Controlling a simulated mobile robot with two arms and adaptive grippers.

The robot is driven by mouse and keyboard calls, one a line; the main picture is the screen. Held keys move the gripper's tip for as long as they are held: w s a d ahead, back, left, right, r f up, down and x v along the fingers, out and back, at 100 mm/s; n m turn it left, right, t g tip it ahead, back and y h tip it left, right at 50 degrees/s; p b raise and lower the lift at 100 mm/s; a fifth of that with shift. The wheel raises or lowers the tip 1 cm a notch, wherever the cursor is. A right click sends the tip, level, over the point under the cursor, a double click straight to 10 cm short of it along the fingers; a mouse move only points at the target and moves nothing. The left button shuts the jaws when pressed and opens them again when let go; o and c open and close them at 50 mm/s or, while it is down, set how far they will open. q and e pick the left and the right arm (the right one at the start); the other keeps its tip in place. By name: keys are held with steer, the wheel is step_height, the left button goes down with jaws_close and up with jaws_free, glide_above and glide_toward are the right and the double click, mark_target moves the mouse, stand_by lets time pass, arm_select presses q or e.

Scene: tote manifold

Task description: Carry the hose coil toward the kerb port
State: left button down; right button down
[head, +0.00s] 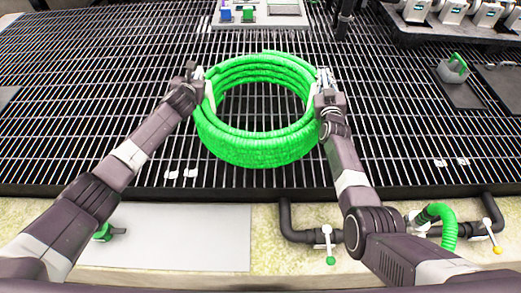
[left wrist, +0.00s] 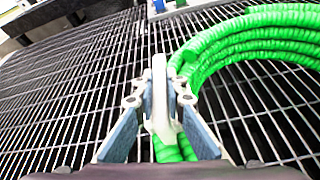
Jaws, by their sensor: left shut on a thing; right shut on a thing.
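The hose coil (head: 262,148) is a thick ring of bright green ribbed hose in several turns, over the dark floor grating. Whether it touches the grating I cannot tell. My left gripper (head: 207,84) is shut at its left side and my right gripper (head: 320,84) at its right side. In the left wrist view, my left gripper (left wrist: 160,108) closes around a pale upright piece at the side of the coil (left wrist: 255,42). The fingertips of the right gripper are partly hidden. The pale kerb (head: 180,272) runs along the near edge, with black pipes (head: 298,236); I cannot tell which fitting is the port.
A green-handled valve (head: 328,245), a yellow-handled valve (head: 491,235) and a short green hose (head: 447,228) are at the kerb. A grey plate (head: 190,235) lies at front left. A grey block with a green top (head: 453,69) stands at right.

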arm_select(q)
steer(key=shift+d+f+b, duration=0.1)
steer(key=shift+f+b, duration=0.6)
arm_select(e)
steer(key=shift+f, duration=0.65)
arm_select(q)
steer(key=c, duration=2.4)
jaws_free()
steer(key=shift+f, duration=0.2)
arm_select(e)
steer(key=c, duration=2.4)
jaws_free()
steer(key=shift+f, duration=0.25)
arm_select(q)
steer(key=o, duration=0.4)
steer(key=shift+s+r, duration=0.15)
arm_select(e)
steer(key=o, duration=0.4)
steer(key=shift+s+r, duration=0.15)
steer(key=shift+r, duration=0.05)
steer(key=shift+f, duration=0.1)
arm_select(q)
step_height(320, 180, up, 4)
glide_above(195, 110)
steer(key=shift+r, duration=0.2)
arm_select(e)
steer(key=shift+s+a, duration=0.15)
steer(key=shift+s, duration=2.85)
steer(key=shift+s+a, duration=0.15)
steer(key=shift+s, duration=2.8)
